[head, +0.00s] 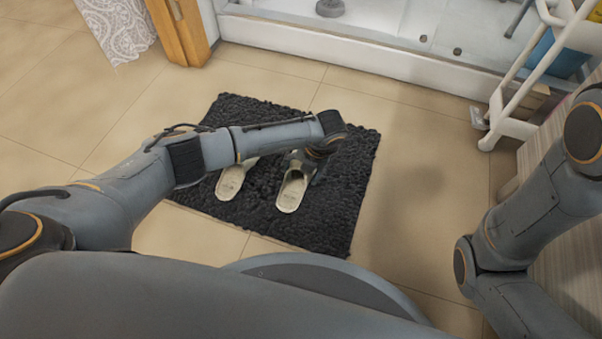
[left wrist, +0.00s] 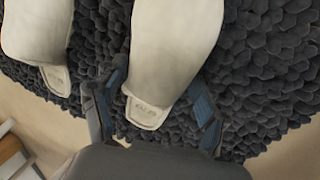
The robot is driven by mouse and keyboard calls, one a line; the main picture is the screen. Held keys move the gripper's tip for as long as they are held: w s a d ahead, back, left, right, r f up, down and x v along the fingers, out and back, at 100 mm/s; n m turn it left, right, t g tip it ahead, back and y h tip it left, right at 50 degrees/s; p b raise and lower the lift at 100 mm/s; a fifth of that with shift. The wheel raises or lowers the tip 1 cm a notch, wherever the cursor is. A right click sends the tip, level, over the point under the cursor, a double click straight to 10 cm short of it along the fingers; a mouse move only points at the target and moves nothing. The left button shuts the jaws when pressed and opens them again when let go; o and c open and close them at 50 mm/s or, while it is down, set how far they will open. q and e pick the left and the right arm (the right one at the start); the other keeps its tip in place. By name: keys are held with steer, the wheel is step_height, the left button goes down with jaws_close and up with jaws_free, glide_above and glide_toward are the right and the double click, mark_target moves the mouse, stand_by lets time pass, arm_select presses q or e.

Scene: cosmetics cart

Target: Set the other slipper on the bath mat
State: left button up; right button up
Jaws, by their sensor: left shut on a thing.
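The dark grey, pebbly bath mat (head: 345,215) lies on the tiled floor; it also fills much of the left wrist view (left wrist: 265,60). Two pale slippers are over it, side by side, toes pointing away from each other's sides in no clear way. The left slipper (head: 231,181) lies on the mat, partly under my left arm; it shows in the left wrist view (left wrist: 35,35). My left gripper (head: 308,170) is shut on the right slipper (head: 292,191), its fingers on either side of it (left wrist: 165,50). Whether this slipper touches the mat is unclear. My right gripper is out of view.
A white shower ledge (head: 370,58) runs along the back. A white rack (head: 515,80) with a blue container (head: 562,58) stands at the upper right. A wooden post (head: 180,30) and a patterned cloth (head: 115,25) are at the upper left. Floor right of the mat is clear.

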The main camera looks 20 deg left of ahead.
arm_select(q)
steer(key=o, duration=1.3)
steer(key=shift+o, duration=0.2)
steer(key=p+v, duration=0.7)
steer(key=v, duration=0.5)
steer(key=shift+p, duration=0.35)
